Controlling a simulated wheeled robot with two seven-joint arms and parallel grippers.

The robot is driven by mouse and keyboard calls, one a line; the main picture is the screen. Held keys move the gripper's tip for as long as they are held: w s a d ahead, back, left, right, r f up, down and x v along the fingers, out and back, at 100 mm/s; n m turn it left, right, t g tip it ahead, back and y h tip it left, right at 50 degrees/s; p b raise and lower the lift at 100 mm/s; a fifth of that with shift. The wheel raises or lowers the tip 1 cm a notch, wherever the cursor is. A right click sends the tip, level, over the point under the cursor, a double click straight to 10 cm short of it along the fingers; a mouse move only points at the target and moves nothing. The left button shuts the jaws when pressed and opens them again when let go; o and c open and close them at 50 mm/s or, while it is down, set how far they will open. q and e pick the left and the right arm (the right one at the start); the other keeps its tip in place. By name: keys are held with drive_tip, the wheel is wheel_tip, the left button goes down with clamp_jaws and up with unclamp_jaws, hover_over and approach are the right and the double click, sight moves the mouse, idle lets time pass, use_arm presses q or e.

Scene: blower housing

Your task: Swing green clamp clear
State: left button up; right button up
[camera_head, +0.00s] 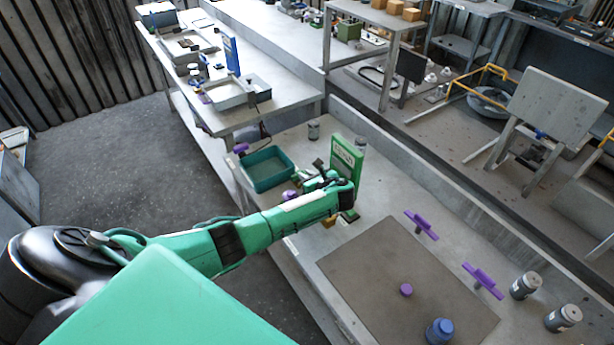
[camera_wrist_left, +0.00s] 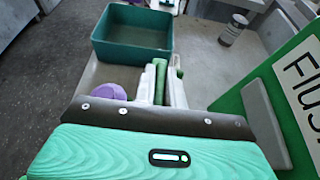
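My left gripper (camera_head: 318,182) reaches over the bench beside an upright green panel (camera_head: 345,160) with a white label. In the left wrist view the panel (camera_wrist_left: 304,85) stands close on the right. Slim green bars (camera_wrist_left: 166,80), seemingly part of the green clamp, lie between pale pieces just beyond my gripper's front edge. The gripper body hides their lower ends. I cannot tell whether my fingers touch or grip them. A purple round part (camera_wrist_left: 106,91) sits left of the bars. My right gripper is not in view.
A teal bin (camera_head: 268,170) stands left of the gripper, near the bench edge. A grey canister (camera_head: 314,130) stands behind. To the right, a dark mat (camera_head: 370,270) holds a purple knob (camera_head: 406,290) and a blue cylinder (camera_head: 439,331). Purple T-shaped parts (camera_head: 421,225) stand beyond the mat.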

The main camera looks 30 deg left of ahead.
use_arm(q)
drive_tip(key=o, duration=0.4)
drive_tip(key=shift+o, duration=0.2)
drive_tip(key=b+v, duration=0.2)
drive_tip(key=v, duration=1.1)
drive_tip(key=shift+d+r+b, duration=0.25)
drive_tip(key=shift+b, duration=0.15)
drive_tip(key=shift+s, duration=0.1)
